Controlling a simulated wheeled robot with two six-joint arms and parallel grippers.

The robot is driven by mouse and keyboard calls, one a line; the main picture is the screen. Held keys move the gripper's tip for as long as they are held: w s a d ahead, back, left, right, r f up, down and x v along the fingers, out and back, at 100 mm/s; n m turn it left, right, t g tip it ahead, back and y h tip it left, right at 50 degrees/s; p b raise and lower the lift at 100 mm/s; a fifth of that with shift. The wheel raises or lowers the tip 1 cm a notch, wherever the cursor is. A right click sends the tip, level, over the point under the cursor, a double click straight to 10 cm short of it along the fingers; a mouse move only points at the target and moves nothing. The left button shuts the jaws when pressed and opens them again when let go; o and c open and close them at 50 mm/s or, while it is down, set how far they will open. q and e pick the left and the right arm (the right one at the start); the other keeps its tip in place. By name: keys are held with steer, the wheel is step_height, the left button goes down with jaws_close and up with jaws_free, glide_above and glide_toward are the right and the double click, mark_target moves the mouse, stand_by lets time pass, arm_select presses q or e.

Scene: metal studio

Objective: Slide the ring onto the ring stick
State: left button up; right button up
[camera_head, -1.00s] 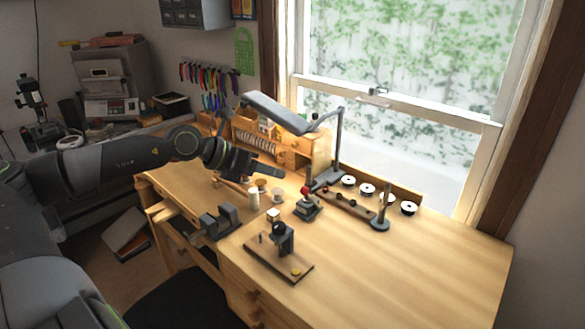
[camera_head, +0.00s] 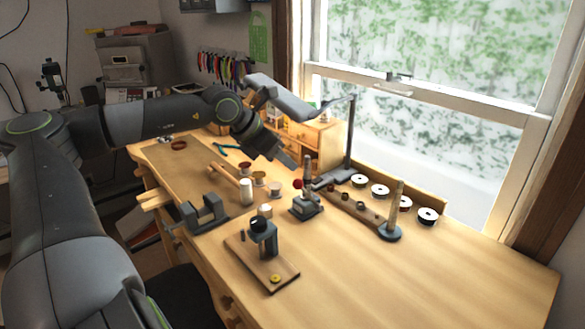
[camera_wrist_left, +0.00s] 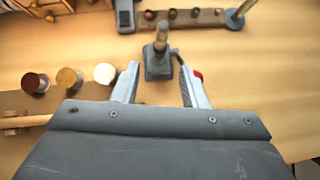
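A short upright stick on a grey square base (camera_head: 307,207) stands mid-table; it also shows in the wrist view (camera_wrist_left: 158,65). A taller tapered wooden stick (camera_head: 396,205) on a round dark base stands to its right. I cannot tell which is the ring stick. No ring band is clearly visible. My left gripper (camera_head: 288,162) is open, its fingers (camera_wrist_left: 158,72) apart, with the square base beyond them. My right gripper is out of view.
A strip with small dark round pieces (camera_head: 345,203) and several white spools (camera_head: 380,190) lie behind. A dark lamp (camera_head: 350,135) rises behind the gripper. The right tabletop is clear.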

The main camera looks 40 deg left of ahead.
mark_target(304, 176)
arm_select(q)
steer(key=b+x, duration=0.1)
steer(key=x, duration=0.5)
steer(key=shift+s+f, duration=0.1)
steer(key=shift+s, duration=0.05)
steer(key=shift+b+x, duration=0.65)
steer(key=shift+x, duration=0.65)
steer(key=c, duration=0.7)
steer(key=shift+c, duration=0.2)
